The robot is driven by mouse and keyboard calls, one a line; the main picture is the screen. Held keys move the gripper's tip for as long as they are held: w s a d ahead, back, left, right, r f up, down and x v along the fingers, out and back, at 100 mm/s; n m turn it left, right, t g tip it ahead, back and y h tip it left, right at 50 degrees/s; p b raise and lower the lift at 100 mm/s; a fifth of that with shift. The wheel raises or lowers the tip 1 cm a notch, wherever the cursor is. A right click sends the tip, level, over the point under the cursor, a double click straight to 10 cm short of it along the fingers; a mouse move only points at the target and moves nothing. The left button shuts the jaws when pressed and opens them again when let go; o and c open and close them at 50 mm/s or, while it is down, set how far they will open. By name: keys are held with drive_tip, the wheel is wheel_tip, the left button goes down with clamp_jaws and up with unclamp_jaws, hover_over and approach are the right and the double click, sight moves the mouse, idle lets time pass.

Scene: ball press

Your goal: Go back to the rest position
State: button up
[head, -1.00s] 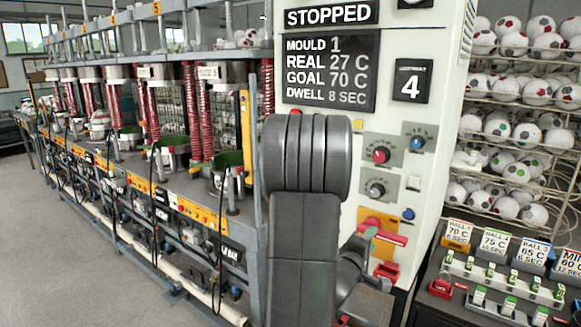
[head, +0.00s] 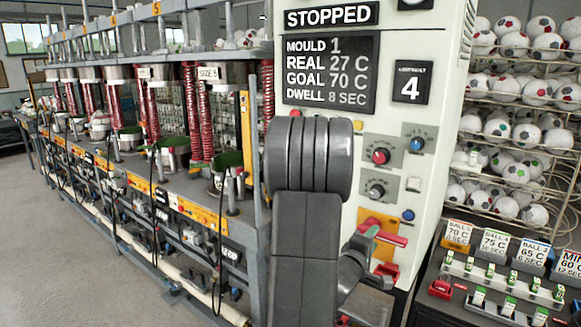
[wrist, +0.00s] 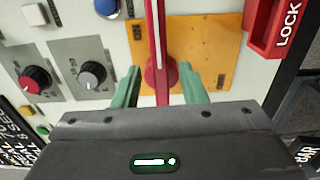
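My gripper (wrist: 160,82) has two green fingers spread on either side of a red lever (wrist: 158,45). A gap shows between the lever and each finger, so the gripper is open and holds nothing. The lever is mounted on a yellow plate (wrist: 215,50) on the press's white control panel. In the head view the lever (head: 390,238) sits low on the panel, and a green fingertip (head: 371,231) shows just beside it. My arm hides the rest of the gripper there. The display (head: 329,72) reads STOPPED, mould 1, real 27 C, goal 70 C, dwell 8 sec.
A red lock block (wrist: 277,22) is close to the right of the gripper. Red (wrist: 35,78) and grey (wrist: 92,74) knobs are to its left. The press row (head: 200,210) stands left, and a ball rack (head: 480,145) and card table (head: 430,305) stand right.

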sight(376, 236)
drive_tip(key=p+x, duration=0.1)
drive_tip(key=x, duration=0.2)
drive_tip(key=shift+w+d+r, duration=0.1)
drive_tip(key=shift+w+d, duration=0.1)
drive_tip(key=shift+w, duration=0.05)
drive_tip(key=shift+w+f+m+b, duration=0.15)
drive_tip(key=shift+f+m+b, duration=0.2)
drive_tip(key=shift+b, duration=0.1)
drive_tip(key=shift+m, duration=0.75)
drive_tip(key=shift+f+m+b, duration=0.15)
drive_tip(key=shift+m+b, duration=0.25)
drive_tip(key=shift+m, duration=0.3)
drive_tip(key=shift+a, duration=0.1)
